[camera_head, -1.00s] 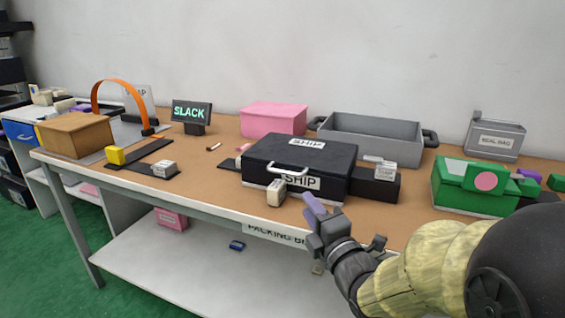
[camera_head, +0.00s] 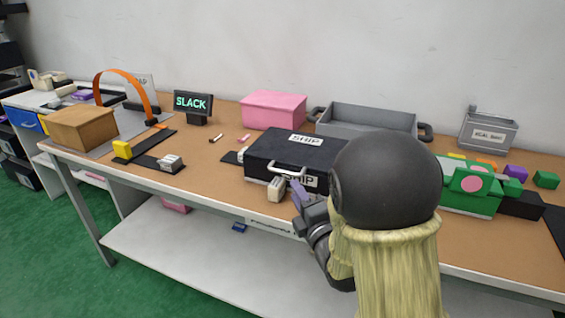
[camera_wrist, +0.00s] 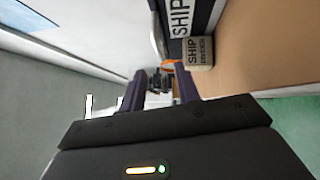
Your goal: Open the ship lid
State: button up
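The black ship box (camera_head: 262,163) stands shut on the bench, with a white SHIP label on its lid and another on its front. A pale handle (camera_head: 283,169) sticks out from the front of the lid. My gripper (camera_head: 299,193) is just in front of the box, below and right of the handle, apparently not touching it. In the wrist view my gripper (camera_wrist: 161,88) has its two purple fingers apart with nothing held between them. The box front (camera_wrist: 202,12) shows at the top there, beside the fingers. My arm hides the box's right end in the head view.
A small cream block (camera_head: 276,189) sits before the box, left of my fingers; it also shows in the wrist view (camera_wrist: 198,52). A grey tray (camera_head: 365,123) and pink box (camera_head: 273,108) stand behind. A green box (camera_head: 470,199) is at right.

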aim_at(285, 173)
jog(key=p, duration=0.3)
jog(key=shift+w+a+r, duration=0.1)
jog(key=shift+w+r, duration=0.1)
jog(key=shift+w, duration=0.1)
jog(key=p+x, duration=0.4)
jog(key=x, duration=0.4)
jog(key=shift+w+a+f, duration=0.1)
jog(key=shift+w, duration=0.25)
jog(key=shift+c, duration=0.2)
grip_shut()
jog(key=shift+a, duration=0.15)
